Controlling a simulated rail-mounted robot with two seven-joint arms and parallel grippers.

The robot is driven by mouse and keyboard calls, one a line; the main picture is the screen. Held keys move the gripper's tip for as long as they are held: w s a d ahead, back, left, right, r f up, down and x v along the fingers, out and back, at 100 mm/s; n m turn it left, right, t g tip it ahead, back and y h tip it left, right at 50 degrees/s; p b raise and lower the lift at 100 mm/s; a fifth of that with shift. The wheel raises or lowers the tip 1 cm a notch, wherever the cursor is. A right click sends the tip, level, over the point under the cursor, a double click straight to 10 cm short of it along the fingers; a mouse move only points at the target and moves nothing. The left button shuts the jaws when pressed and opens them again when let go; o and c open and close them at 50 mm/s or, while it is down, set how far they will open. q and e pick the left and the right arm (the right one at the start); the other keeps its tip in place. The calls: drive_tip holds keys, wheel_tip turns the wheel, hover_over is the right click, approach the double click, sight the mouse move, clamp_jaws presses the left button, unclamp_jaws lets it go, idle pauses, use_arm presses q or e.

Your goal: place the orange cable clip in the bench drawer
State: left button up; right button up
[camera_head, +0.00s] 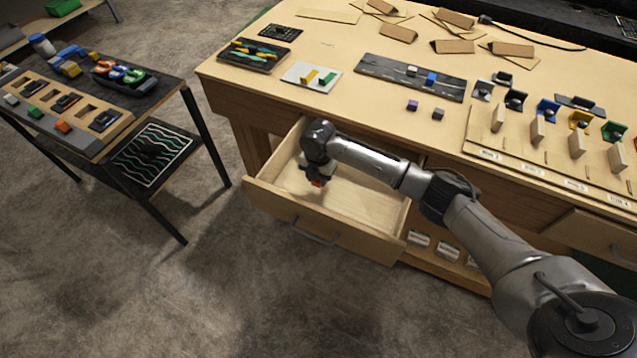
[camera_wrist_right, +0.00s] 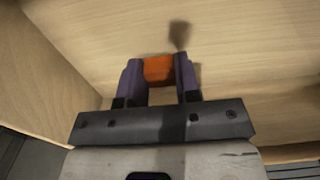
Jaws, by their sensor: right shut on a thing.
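The bench drawer (camera_head: 345,215) is pulled open at the front of the wooden workbench. My right gripper (camera_head: 317,181) points down inside the drawer's outline, toward its left side. It is shut on the orange cable clip (camera_wrist_right: 158,69), which sits between the two fingertips in the right wrist view. A small bit of orange also shows under the gripper in the head view. Pale wood of the drawer lies behind the clip, with a dark shadow beside it. I cannot tell whether the clip touches the drawer floor. My left gripper is out of view.
The bench top (camera_head: 350,40) holds a dark strip (camera_head: 385,78), small blocks and a rack of upright wooden pieces at right. A side table (camera_head: 165,105) with trays stands at left. Bare floor lies between. The drawer's walls surround my right gripper.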

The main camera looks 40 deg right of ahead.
sight(318, 184)
wheel_tip(318, 184, down, 3)
drive_tip(key=shift+f+b, duration=0.15)
drive_tip(key=shift+b, duration=0.15)
drive_tip(key=shift+f, duration=0.15)
drive_tip(key=o, duration=0.9)
drive_tip(key=shift+o, duration=0.2)
